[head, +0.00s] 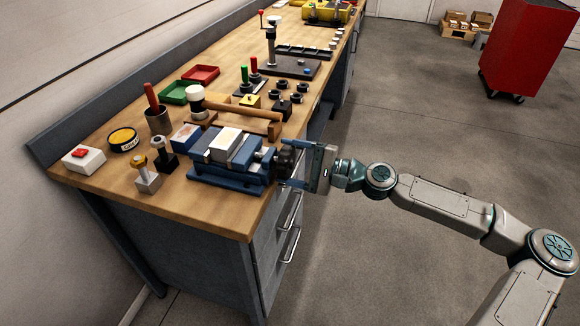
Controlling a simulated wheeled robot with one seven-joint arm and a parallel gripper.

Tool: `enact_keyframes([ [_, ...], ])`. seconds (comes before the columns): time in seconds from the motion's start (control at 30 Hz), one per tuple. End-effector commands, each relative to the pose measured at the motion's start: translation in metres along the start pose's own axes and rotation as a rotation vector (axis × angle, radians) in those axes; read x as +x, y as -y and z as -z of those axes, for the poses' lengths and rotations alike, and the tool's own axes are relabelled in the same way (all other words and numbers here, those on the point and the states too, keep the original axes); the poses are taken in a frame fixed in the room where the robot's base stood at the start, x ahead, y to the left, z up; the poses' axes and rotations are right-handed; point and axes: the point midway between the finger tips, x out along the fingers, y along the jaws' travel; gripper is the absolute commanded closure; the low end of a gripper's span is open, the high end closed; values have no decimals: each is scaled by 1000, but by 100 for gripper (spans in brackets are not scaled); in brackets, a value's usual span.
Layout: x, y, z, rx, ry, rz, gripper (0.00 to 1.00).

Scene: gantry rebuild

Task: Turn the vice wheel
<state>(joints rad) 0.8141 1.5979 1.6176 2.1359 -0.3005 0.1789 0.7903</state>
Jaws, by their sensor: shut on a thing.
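A blue vice (225,178) stands near the front edge of the wooden workbench and holds a pale block (226,142) between its jaws. Its dark wheel (287,163) is at the right end of the vice, by the bench edge. My gripper (288,166) reaches in from the right and is shut on the wheel, with one finger on the far side and one on the near side. The fingers hide part of the wheel, so its turn angle cannot be told.
Left of the vice stand a red-button box (84,160), a yellow tin (123,139) and a pot with a red-handled tool (158,121). A mallet (235,113) and several small parts lie behind. Drawer handles (290,244) stick out below. The floor at right is clear up to a red cabinet (528,48).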

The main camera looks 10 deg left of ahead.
Motion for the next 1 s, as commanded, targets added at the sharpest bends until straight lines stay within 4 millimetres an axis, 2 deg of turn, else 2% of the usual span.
enact_keyframes([
  [1.0, 0, 1, -1, -969, 2, -1, 48],
])
